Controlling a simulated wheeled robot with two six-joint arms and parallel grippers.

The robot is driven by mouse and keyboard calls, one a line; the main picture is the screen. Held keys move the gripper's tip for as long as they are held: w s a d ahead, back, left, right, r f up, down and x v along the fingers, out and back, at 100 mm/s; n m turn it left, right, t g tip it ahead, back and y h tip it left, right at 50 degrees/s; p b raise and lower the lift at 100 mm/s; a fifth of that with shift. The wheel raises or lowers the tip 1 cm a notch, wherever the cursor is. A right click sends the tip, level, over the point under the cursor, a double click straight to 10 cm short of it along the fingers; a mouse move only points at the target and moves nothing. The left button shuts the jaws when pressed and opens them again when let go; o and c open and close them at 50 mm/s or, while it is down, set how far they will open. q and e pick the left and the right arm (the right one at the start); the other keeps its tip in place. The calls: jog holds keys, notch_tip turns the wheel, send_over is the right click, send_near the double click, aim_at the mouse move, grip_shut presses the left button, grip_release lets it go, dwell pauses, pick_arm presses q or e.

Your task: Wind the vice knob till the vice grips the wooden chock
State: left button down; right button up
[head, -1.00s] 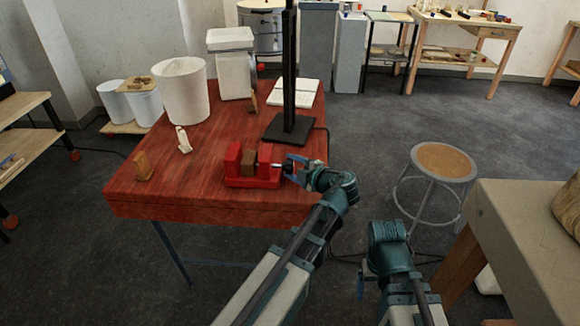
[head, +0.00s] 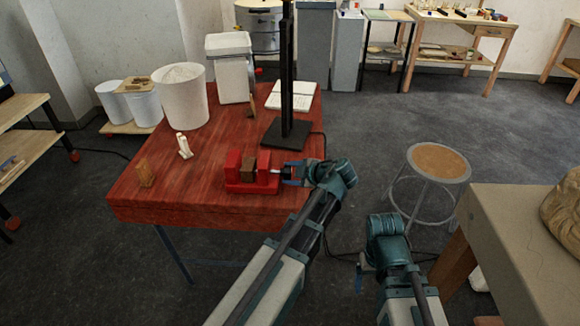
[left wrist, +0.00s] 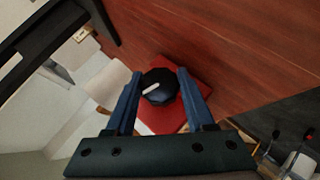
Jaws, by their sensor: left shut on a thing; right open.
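The red vice (head: 252,187) sits near the front right edge of the red wooden table. The wooden chock (head: 248,170) stands between its two jaws; I cannot tell whether both jaws press on it. The dark vice knob (left wrist: 160,86), with a white mark, is in the middle of the left wrist view. My left gripper (head: 289,173) is at the vice's right end, its blue fingers shut on the knob from both sides. My right gripper (head: 361,274) is open and empty, low in front of the table and away from the vice.
A black post on a flat base (head: 286,134) stands just behind the vice. A stool (head: 439,163) and a workbench (head: 510,235) are to the right.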

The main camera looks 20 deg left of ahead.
pick_arm(q)
jog(key=shift+r+m+g+h+p, duration=0.1)
jog(key=shift+m+g+h+p, duration=0.5)
jog(key=shift+g+p, duration=0.55)
jog(key=c, duration=0.6)
grip_release()
jog(key=shift+o, duration=0.2)
jog(key=p+v, duration=0.9)
jog(key=v, duration=0.4)
jog(key=shift+d+r+p, duration=0.2)
jog(key=shift+r+p, duration=0.1)
jog(key=shift+p, duration=0.05)
